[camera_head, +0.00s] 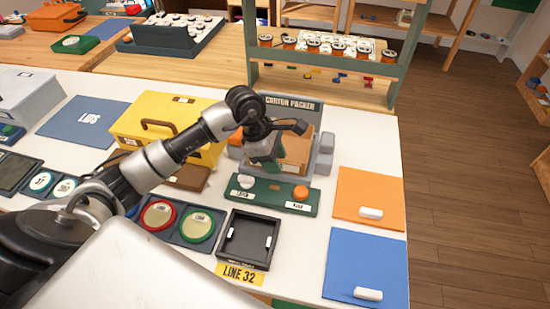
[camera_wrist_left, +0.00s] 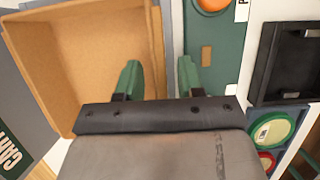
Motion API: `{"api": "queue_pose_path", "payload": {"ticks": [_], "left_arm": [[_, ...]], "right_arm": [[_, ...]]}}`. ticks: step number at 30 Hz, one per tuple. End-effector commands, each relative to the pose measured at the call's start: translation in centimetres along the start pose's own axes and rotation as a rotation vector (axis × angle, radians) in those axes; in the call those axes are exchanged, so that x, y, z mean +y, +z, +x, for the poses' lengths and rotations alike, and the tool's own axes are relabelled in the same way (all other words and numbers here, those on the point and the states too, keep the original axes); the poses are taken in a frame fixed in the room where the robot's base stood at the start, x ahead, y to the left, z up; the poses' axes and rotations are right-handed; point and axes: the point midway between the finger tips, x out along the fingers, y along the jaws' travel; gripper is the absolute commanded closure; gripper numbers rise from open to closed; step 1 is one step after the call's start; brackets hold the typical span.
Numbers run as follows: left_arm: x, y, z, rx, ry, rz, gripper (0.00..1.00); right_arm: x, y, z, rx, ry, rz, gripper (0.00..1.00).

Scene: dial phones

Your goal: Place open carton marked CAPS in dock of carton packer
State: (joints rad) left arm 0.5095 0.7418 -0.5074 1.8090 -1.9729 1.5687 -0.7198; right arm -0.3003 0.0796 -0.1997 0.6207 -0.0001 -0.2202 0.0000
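The open brown carton (camera_head: 296,152) sits between the grey blocks of the dock (camera_head: 324,155), in front of the panel lettered CARTON PACKER (camera_head: 290,104). Its open inside also shows in the left wrist view (camera_wrist_left: 90,60). No CAPS mark can be read on it. My left gripper (camera_head: 268,163) is at the carton's near-left part. In the left wrist view its green fingertips (camera_wrist_left: 159,78) are apart, one over the carton's inside and one outside, with the carton wall between them and gaps showing. My right gripper is not in view.
A green control panel (camera_head: 272,202) with an orange button is just in front of the dock. A black tray (camera_head: 248,239) lies nearer, a yellow case (camera_head: 166,118) stands left. Orange (camera_head: 370,190) and blue (camera_head: 366,258) mats lie right. A green-framed shelf (camera_head: 322,73) stands behind.

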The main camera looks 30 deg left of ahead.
Motion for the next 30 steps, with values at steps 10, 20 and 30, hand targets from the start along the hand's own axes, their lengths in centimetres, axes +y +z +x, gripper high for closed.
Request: {"api": "queue_pose_path", "payload": {"ticks": [10, 20, 30], "left_arm": [[0.1, 0.0, -1.3, 0.001, 0.003, 0.0, 0.62], [0.1, 0.0, -8.3, 0.001, 0.006, 0.0, 0.62], [0.0, 0.1, -12.1, 0.0, 0.0, 0.0, 0.62]], "right_arm": [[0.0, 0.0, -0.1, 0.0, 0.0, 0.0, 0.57], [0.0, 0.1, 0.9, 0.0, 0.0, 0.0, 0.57], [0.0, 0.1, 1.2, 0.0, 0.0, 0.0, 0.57]]}}
